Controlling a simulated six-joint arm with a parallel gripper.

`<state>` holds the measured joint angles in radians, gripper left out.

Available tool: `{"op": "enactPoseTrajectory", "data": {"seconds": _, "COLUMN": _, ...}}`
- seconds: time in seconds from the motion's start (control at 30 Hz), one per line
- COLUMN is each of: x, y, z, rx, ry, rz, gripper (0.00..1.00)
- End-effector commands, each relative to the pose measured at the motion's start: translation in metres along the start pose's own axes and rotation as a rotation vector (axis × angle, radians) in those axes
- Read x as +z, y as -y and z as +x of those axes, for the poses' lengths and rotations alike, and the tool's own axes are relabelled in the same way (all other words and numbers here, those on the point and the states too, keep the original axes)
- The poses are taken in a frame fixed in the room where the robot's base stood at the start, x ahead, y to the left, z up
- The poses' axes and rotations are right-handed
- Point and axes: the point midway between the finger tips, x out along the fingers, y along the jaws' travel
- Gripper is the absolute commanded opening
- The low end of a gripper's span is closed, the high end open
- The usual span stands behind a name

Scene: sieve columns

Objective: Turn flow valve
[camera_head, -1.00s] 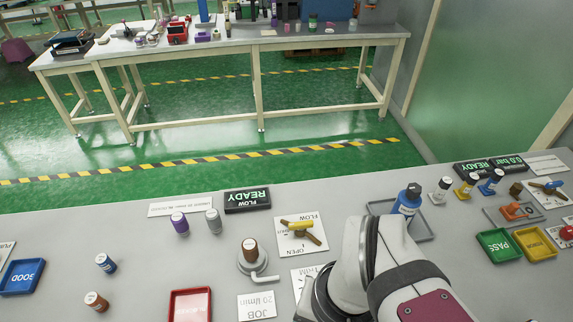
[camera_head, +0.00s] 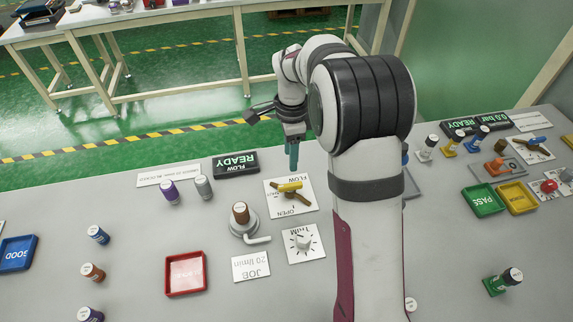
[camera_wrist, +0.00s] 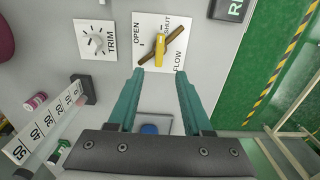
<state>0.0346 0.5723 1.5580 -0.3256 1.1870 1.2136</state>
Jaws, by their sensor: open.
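The flow valve (camera_head: 290,187) has a yellow handle over a brown cross-piece, on a white plate (camera_head: 277,209) marked FLOW, OPEN and SHUT. In the wrist view the yellow handle (camera_wrist: 160,49) stands upright in the picture, between the OPEN and SHUT words, with the brown bar crossing under it at a slant. My gripper (camera_head: 293,157) hangs just behind the valve plate in the head view. In the wrist view my gripper (camera_wrist: 160,78) is open, its two teal fingers apart and empty, with the valve beyond the tips and between them. They do not touch it.
A white TRIM dial (camera_head: 303,241) is in front of the valve. A ruled scale (camera_wrist: 42,126) shows in the wrist view.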

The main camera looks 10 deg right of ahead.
Motion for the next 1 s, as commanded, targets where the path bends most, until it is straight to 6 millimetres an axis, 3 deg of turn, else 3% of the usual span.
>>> {"op": "enactPoseTrajectory", "data": {"seconds": 0.2, "x": 0.000, "y": -0.002, "z": 0.066, "rx": 0.006, "ry": 0.001, "rz": -0.001, "gripper": 0.50}}
{"op": "enactPoseTrajectory", "data": {"seconds": 0.4, "x": 0.000, "y": -0.001, "z": 0.102, "rx": 0.002, "ry": 0.000, "rz": -0.003, "gripper": 0.50}}
{"op": "enactPoseTrajectory", "data": {"seconds": 0.8, "x": 0.000, "y": -0.001, "z": 0.113, "rx": 0.000, "ry": 0.000, "rz": -0.002, "gripper": 0.50}}
{"op": "enactPoseTrajectory", "data": {"seconds": 1.0, "x": 0.000, "y": -0.001, "z": 0.112, "rx": 0.000, "ry": 0.000, "rz": -0.003, "gripper": 0.16}}
